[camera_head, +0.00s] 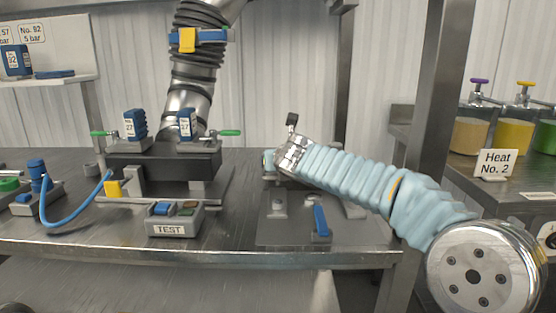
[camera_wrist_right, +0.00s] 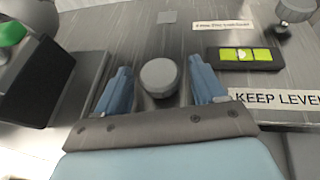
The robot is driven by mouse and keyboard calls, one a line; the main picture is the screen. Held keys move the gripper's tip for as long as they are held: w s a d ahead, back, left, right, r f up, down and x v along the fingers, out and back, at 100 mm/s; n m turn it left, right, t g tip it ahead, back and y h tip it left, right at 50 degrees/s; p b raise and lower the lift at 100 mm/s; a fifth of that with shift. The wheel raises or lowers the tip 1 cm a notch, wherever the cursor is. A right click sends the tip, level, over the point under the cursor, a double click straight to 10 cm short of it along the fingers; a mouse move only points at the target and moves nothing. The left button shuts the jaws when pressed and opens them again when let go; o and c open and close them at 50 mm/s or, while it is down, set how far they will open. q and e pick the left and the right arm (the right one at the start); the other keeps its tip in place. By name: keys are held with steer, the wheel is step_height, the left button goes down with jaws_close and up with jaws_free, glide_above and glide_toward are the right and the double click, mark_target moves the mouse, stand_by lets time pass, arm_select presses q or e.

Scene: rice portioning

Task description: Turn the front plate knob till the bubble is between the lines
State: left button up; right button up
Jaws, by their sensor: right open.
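In the right wrist view a grey round knob (camera_wrist_right: 158,77) stands between the two blue fingers of my right gripper (camera_wrist_right: 159,66). The fingers are spread, with a visible gap on each side of the knob. A bubble level (camera_wrist_right: 262,55) with a yellow-green window in a black frame lies to the right. Its small pale bubble shows in the middle section, close to the left line. In the head view my right arm reaches over the metal plate (camera_head: 270,236); its fingers are hard to make out there. My left gripper is not in view.
A "KEEP LEVEL" label (camera_wrist_right: 278,99) lies right of the gripper. A dark block (camera_wrist_right: 45,85) stands close on the left. The test fixture (camera_head: 165,165) and TEST box (camera_head: 173,222) stand left of the plate.

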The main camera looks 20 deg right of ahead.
steer(key=shift+w+f, duration=0.25)
steer(key=shift+w, duration=0.3)
steer(key=c, duration=1)
steer(key=shift+o, duration=0.2)
